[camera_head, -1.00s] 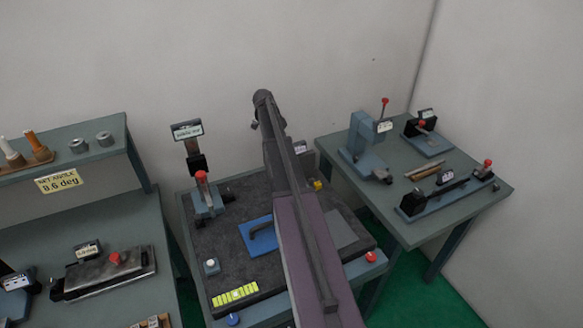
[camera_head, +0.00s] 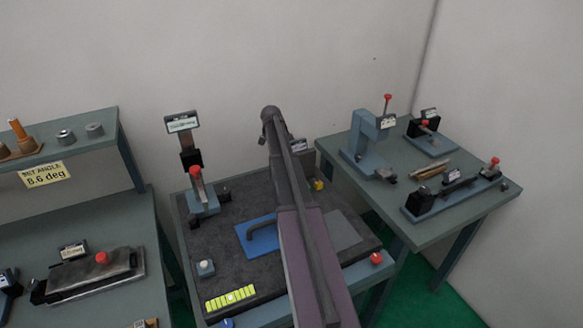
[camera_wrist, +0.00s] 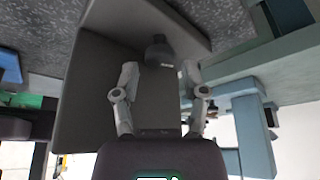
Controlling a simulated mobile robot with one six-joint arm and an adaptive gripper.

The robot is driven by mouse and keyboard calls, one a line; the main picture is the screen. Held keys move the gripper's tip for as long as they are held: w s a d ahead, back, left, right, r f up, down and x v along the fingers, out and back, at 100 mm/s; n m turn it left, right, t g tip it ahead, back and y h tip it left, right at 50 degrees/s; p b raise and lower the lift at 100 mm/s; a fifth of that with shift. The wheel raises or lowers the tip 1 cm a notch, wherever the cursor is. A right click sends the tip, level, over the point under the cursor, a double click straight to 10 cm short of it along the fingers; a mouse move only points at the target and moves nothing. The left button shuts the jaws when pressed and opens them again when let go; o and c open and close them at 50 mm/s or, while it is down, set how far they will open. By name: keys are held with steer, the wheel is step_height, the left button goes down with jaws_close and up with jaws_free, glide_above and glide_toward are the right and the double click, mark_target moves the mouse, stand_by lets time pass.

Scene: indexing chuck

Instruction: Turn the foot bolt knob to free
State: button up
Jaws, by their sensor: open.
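In the wrist view, my gripper (camera_wrist: 160,74) has its two grey fingers spread apart. A dark rounded knob (camera_wrist: 158,48) with a small pale mark sits just beyond the fingertips, roughly between them. It is mounted by a grey block (camera_wrist: 105,90); it may be the foot bolt knob, but no readable label confirms this. I see nothing held between the fingers. In the head view, my arm reaches over the middle table and hides part of it; my gripper and this knob cannot be made out there.
The middle table (camera_head: 262,190) carries a red-handled fixture (camera_head: 198,190), a blue plate (camera_head: 258,238), a yellow-green strip (camera_head: 231,297) and a red button (camera_head: 376,258). The right table (camera_head: 455,225) holds several fixtures. A left bench (camera_head: 90,225) has a raised shelf (camera_head: 95,150).

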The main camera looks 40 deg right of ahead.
steer(key=shift+b+x, duration=0.5)
steer(key=shift+x, duration=0.3)
jaws_close()
